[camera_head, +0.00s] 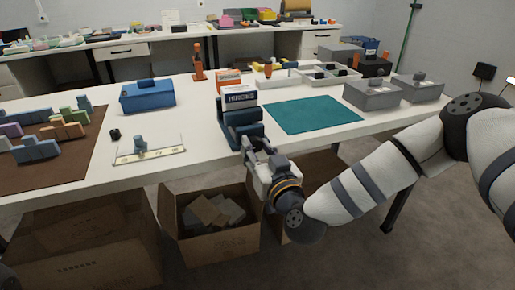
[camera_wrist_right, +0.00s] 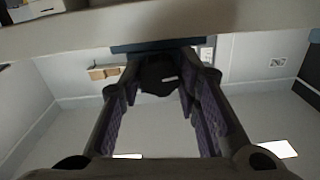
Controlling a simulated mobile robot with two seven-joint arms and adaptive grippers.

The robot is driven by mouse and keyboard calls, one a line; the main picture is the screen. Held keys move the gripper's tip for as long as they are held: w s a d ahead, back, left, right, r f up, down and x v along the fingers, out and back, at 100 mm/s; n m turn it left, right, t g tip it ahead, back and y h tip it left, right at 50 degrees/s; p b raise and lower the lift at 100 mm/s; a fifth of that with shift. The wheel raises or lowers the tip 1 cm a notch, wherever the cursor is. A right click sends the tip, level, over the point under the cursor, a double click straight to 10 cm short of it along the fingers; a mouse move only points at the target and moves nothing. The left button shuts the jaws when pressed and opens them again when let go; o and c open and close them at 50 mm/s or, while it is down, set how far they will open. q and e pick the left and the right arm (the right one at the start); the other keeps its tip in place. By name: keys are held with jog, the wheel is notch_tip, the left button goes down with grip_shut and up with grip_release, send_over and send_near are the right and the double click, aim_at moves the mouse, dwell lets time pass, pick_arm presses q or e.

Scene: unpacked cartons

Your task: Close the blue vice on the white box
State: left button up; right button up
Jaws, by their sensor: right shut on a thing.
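The blue vice (camera_head: 240,134) stands at the front edge of the white table. The white box (camera_head: 239,100), with a dark blue printed band, stands upright in its jaws; I cannot tell whether both jaws touch it. My right gripper (camera_head: 256,148) is at the front of the vice, below its body. In the right wrist view the fingers of my right gripper (camera_wrist_right: 162,85) are shut on the dark vice handle (camera_wrist_right: 160,74). The handle is mostly hidden by the gripper in the head view.
An orange and white box (camera_head: 228,77) stands behind the vice. A teal mat (camera_head: 312,115) lies to its right and a blue toolbox (camera_head: 147,96) to its left. Open cartons (camera_head: 222,245) stand on the floor below. Grey boxes (camera_head: 373,96) stand farther right.

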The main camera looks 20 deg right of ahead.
jog(key=shift+r+m, duration=0.2)
jog(key=shift+m, duration=0.4)
jog(key=m+p, duration=0.1)
jog(key=m, duration=0.2)
jog(key=shift+f, duration=0.2)
jog(key=o, duration=1.1)
jog(key=shift+o, duration=0.2)
jog(key=s, duration=1.2)
jog(key=shift+d, duration=0.15)
